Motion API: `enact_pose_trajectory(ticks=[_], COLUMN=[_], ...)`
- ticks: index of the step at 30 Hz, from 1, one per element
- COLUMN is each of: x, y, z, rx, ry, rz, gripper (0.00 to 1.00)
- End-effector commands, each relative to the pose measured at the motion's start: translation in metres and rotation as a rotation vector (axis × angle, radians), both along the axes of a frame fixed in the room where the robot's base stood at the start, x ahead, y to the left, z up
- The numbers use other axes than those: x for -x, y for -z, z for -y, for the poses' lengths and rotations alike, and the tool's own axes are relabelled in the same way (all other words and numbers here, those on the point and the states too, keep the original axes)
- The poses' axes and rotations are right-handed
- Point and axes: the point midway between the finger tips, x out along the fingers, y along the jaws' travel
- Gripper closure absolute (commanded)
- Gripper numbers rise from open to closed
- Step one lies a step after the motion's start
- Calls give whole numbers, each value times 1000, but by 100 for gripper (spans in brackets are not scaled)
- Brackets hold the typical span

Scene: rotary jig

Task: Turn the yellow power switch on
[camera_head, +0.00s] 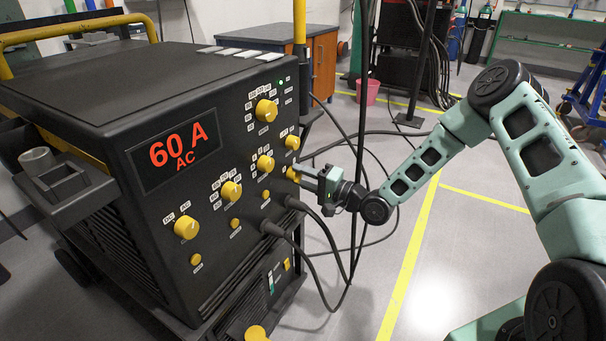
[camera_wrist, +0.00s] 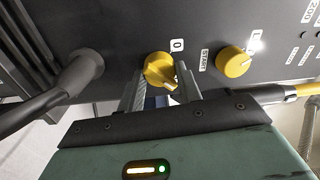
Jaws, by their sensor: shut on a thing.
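The yellow power switch (camera_wrist: 160,70) is a round knob on the black front panel of the welding machine, beside a "0" label. In the head view the switch (camera_head: 293,174) is at the panel's right edge, partly covered by my gripper. My gripper (camera_wrist: 159,76) has one finger on each side of the knob and is shut on it. In the head view my gripper (camera_head: 305,174) reaches the panel from the right. The knob's pointer direction is hard to make out.
The welding machine (camera_head: 95,85) shows "60 A AC" on its red display (camera_head: 172,151). Another yellow knob (camera_wrist: 234,61) sits close by to the right in the wrist view. Dark cables (camera_head: 285,232) plug in below my gripper.

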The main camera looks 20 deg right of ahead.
Motion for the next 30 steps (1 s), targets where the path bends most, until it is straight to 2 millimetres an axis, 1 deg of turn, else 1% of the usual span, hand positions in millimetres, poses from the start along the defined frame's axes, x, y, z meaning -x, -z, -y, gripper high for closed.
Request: enact_pose_trajectory(ticks=[6, 18, 19, 20, 21, 30], x=[0, 0, 0, 0, 0, 1], y=[0, 1, 1, 1, 1, 0], z=[1, 1, 1, 1, 1, 1], rx=[-29, -34, -33, -33, -33, -32], ry=[1, 1, 1, 1, 1, 1], rz=[-25, -30, -30, -30, -30, -29], gripper=[88, 88, 63, 54, 44, 44])
